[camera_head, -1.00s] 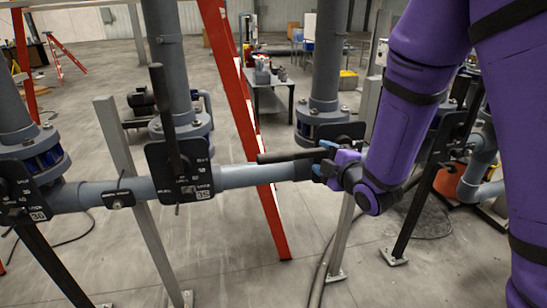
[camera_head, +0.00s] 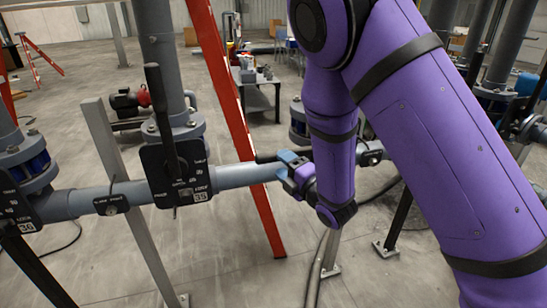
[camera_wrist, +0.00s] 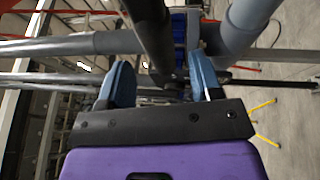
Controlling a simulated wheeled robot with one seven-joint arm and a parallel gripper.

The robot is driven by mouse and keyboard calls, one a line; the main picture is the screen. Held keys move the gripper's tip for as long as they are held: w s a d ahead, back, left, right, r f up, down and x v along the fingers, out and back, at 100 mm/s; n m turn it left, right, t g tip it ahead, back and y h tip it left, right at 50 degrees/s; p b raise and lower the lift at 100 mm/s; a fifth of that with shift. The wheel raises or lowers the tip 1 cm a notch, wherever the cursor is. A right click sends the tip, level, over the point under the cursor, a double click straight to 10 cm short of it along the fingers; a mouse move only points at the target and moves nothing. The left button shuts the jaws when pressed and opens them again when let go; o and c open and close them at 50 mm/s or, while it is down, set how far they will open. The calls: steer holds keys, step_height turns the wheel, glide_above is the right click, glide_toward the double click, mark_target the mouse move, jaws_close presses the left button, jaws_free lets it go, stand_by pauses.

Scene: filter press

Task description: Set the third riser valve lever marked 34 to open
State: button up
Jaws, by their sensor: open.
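My gripper (camera_head: 288,167) is open, with blue fingers, at the third riser. Its valve body and plate are largely hidden behind my purple arm, and I cannot read a 34. A dark lever (camera_head: 268,157) lies about level there, its end showing just left of my fingers. In the wrist view a dark bar (camera_wrist: 150,35), which looks like this lever, runs down between the two spread fingers of my gripper (camera_wrist: 163,82). I cannot tell whether either finger touches it.
The valve plate (camera_head: 168,182) marked 35, with its lever (camera_head: 160,115) upright, stands to the left. Another plate (camera_head: 12,208) is at the far left. A grey horizontal pipe (camera_head: 235,176) links the risers. A red ladder (camera_head: 232,110) leans behind it.

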mark_target(277, 160)
steer(key=shift+x, duration=2.25)
